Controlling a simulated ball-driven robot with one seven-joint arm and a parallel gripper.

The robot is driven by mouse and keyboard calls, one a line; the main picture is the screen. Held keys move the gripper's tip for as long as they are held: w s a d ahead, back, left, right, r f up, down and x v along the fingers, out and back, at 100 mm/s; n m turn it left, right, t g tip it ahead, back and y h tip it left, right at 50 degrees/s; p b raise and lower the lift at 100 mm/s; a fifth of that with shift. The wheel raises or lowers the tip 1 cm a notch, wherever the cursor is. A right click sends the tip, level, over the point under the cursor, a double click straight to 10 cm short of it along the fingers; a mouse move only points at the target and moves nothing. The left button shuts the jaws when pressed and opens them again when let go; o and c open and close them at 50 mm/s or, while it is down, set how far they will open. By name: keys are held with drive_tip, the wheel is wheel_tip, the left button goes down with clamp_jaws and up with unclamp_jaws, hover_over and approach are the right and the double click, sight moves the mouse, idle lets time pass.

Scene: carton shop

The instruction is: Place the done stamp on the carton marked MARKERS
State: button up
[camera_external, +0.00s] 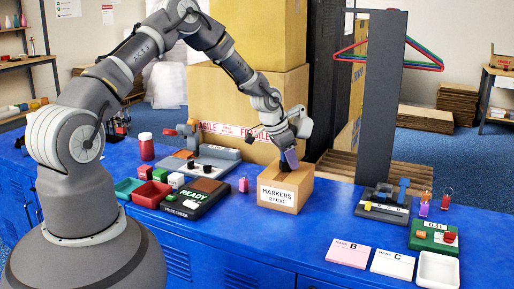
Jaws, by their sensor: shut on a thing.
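The carton marked MARKERS (279,195) stands on the blue counter, its white label facing the camera. It reads "MARKERS 12 PACKS". My gripper (291,149) is over the carton's top, pointing down, shut on a small purple piece (290,158). The piece is tilted, and its lower end is at or just above the carton's top; I cannot tell whether they touch. No mark on the piece is readable, so I cannot tell whether it is the done stamp. My fingertips are mostly hidden.
Left of the carton are a small pink item (243,185), a board reading READY (196,199) and small coloured bins (152,194). Right are a dark upright panel (382,100), a grey device (385,205), cards B (348,253) and C (392,264), and a white tray (438,270).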

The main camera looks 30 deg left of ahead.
drive_tip(key=shift+f, duration=0.2)
drive_tip(key=o, duration=1)
drive_tip(key=shift+r, duration=0.1)
drive_tip(key=shift+o, duration=0.2)
drive_tip(key=shift+r, duration=0.1)
